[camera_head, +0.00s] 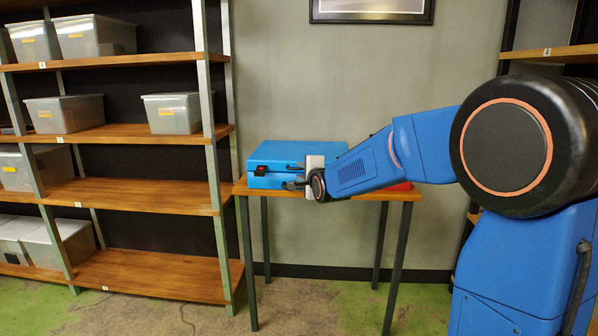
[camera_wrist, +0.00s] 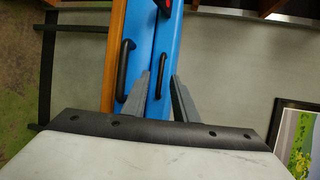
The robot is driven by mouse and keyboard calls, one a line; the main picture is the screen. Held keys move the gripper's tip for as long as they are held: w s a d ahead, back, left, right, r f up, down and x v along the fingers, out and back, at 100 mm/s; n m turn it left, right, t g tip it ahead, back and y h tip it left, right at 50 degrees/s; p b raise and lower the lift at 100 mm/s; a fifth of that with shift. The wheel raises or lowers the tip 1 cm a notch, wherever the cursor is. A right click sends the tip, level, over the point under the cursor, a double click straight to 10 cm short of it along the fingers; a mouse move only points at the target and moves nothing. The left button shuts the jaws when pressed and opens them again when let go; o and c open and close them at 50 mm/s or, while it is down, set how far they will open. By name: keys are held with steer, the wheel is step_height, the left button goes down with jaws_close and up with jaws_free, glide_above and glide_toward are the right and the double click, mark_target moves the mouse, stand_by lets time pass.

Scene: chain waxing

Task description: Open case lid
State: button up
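The blue case (camera_head: 280,158) lies closed on a small wooden table, its front facing me. A red and black latch (camera_head: 262,170) is on its front; the wrist view shows red at its top edge. The wrist view shows a larger black handle (camera_wrist: 124,70) on the lower part and a smaller black handle (camera_wrist: 163,56) on the lid (camera_wrist: 176,40). My gripper (camera_head: 301,180) is at the front right of the case. In the wrist view my two grey fingers (camera_wrist: 167,77) are apart, tips close to the lid handle. I cannot tell whether they touch it.
The table (camera_head: 350,194) has a wooden top and dark legs. Something red (camera_head: 401,186) lies at its right, mostly behind my arm. A shelf rack (camera_head: 150,190) with grey bins stands left; another shelf (camera_head: 556,53) is at right. A picture (camera_head: 371,8) hangs on the wall.

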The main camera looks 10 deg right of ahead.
steer(key=shift+w+a+f, duration=0.1)
steer(key=shift+w+f, duration=0.05)
steer(key=shift+w, duration=0.55)
steer(key=shift+w+f, duration=0.1)
steer(key=shift+w, duration=0.6)
steer(key=shift+c, duration=0.6)
jaws_close()
